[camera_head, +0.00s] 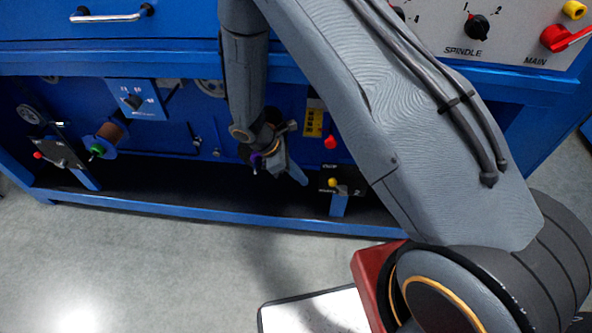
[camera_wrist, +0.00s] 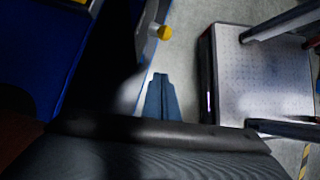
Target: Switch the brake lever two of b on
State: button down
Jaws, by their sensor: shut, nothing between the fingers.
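Two knobbed levers sit at the right end of the blue bench's lower bay. One has a red knob (camera_head: 330,142), and one has a yellow knob (camera_head: 332,182) in front of a dark bracket on a blue post. I cannot read which is lever two of b. My gripper (camera_head: 303,182) is shut and empty, just left of the yellow knob and apart from it. In the wrist view the shut fingers (camera_wrist: 161,76) point toward the yellow knob (camera_wrist: 165,32), with a gap between. The lever shafts are mostly hidden.
Left in the bay are a red-knobbed lever (camera_head: 38,155), a green knob (camera_head: 97,150) and a blue dial box (camera_head: 134,100).

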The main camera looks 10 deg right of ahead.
aim_at(337, 186)
jog(key=d+f, duration=0.2)
jog(key=d, duration=0.4)
jog(key=shift+s+f, duration=0.15)
jog(key=shift+s, duration=0.3)
